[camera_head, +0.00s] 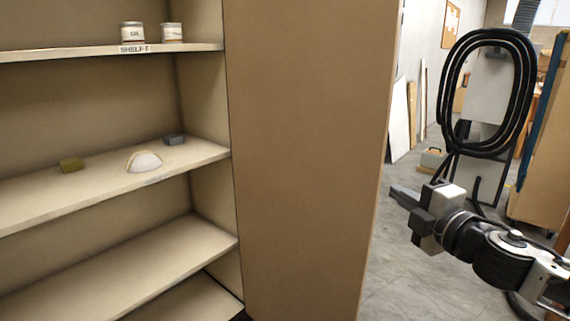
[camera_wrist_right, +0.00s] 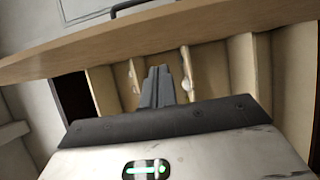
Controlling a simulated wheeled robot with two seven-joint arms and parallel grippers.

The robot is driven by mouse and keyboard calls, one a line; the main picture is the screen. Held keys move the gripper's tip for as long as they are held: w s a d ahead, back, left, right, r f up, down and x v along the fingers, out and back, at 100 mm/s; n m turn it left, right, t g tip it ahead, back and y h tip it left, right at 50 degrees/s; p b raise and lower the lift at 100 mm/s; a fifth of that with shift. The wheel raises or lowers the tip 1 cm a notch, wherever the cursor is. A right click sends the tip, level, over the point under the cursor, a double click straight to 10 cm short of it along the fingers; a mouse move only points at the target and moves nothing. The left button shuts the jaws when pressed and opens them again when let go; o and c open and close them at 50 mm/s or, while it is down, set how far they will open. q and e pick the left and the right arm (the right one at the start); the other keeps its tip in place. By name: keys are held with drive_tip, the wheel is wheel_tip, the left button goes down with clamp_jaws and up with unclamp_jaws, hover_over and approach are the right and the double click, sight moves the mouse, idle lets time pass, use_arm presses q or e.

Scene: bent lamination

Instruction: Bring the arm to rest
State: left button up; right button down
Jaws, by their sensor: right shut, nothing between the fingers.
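My right arm comes in from the right edge of the head view. Its gripper (camera_head: 402,196) is shut and empty, held in open air to the right of the shelf unit's side panel. In the right wrist view the closed fingers (camera_wrist_right: 157,86) point towards the shelf unit, with nothing between them. My left gripper is in neither view.
A wooden shelf unit (camera_head: 305,150) fills the left and middle. A coiled black hose (camera_head: 487,148) hangs behind my right arm. Grey floor (camera_head: 400,290) is clear.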

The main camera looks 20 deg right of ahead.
drive_tip(key=s+a+f+m+g, duration=0.2)
drive_tip(key=s+f+m, duration=0.2)
drive_tip(key=f, duration=0.6)
drive_tip(key=s+a+f+m+g, duration=0.25)
drive_tip(key=s+f+m, duration=0.2)
drive_tip(key=f, duration=0.65)
drive_tip(key=s+a+f+m+g+y, duration=0.1)
drive_tip(key=s+a+f+m, duration=0.1)
drive_tip(key=a, duration=0.5)
drive_tip(key=s+a+f+m+g+y, duration=0.1)
drive_tip(key=s+a+f+m, duration=0.1)
drive_tip(key=a, duration=0.5)
drive_tip(key=s+a+f+m+g+y, duration=0.1)
drive_tip(key=s+a+f+m, duration=0.2)
drive_tip(key=a+f, duration=0.2)
drive_tip(key=shift+a+f+m+p, duration=0.15)
drive_tip(key=shift+a+m+p, duration=0.25)
drive_tip(key=shift+a, duration=0.65)
